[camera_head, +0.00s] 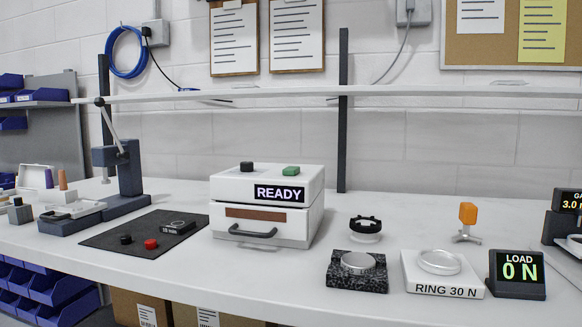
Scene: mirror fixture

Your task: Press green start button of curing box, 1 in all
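The curing box (266,205) is a white box in the middle of the bench with a dark grey front handle and a brown strip. Its front display (279,193) reads READY. The green button (291,171) sits on top of the box at the right. A black knob (247,166) sits on top at the left. Nothing touches the box. Neither of my grippers shows in the head view.
A dark mat (145,233) with small parts lies left of the box. A black granite block (357,271), a white RING 30 N base (441,275) and a LOAD display (517,274) stand to the right. A shelf (420,92) runs above and behind the box.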

